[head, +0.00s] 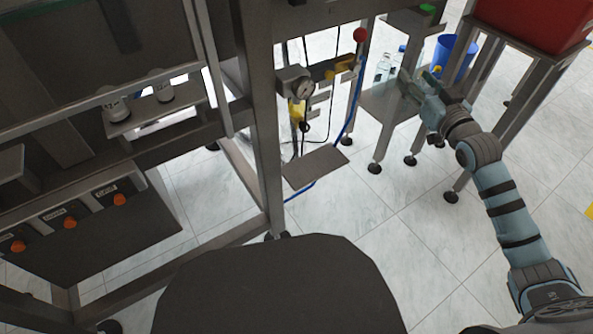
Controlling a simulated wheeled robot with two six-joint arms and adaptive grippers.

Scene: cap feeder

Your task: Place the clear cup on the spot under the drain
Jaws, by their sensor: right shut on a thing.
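My right gripper (408,90) is at the upper right, over the small grey shelf (382,106). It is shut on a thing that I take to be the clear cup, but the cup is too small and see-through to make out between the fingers. I cannot tell whether it touches the shelf. My left gripper is out of the picture.
Small clear bottles (383,68) stand behind the shelf, left of my right gripper. A blue bin (456,57) and a red container (535,22) are at the right. A metal post (258,110) and a red-knobbed lever (360,35) stand left of the shelf.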

